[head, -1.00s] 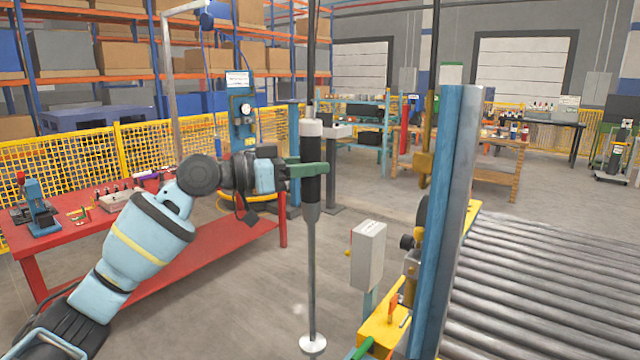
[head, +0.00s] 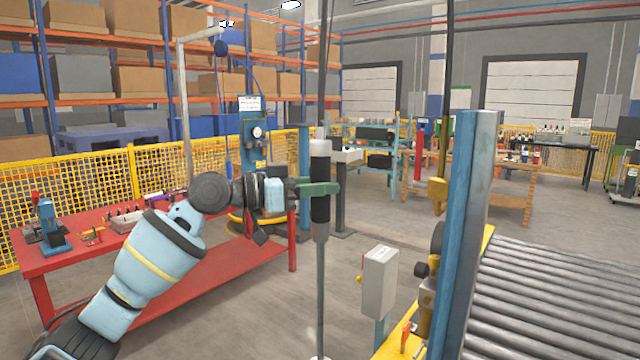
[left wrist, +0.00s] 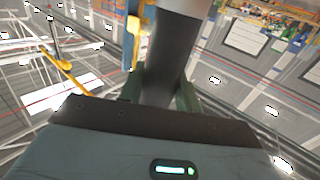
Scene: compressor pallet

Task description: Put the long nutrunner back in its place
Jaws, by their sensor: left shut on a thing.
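The long nutrunner (head: 320,205) hangs upright in the middle of the head view, a tall tool with a black grip, a white collar and a long grey shaft below. Its lower tip is at the bottom edge of the head view. My left gripper (head: 318,188) comes in from the left and is shut on the nutrunner's black grip. In the left wrist view the nutrunner (left wrist: 170,55) runs up between the two green fingers. My right gripper is not in view.
A blue post (head: 468,230) and a roller conveyor (head: 550,300) stand on the right. A grey box (head: 380,280) on a stand is just right of the nutrunner. A yellow holder (head: 438,193) hangs beside the post. A red workbench (head: 215,270) is at left.

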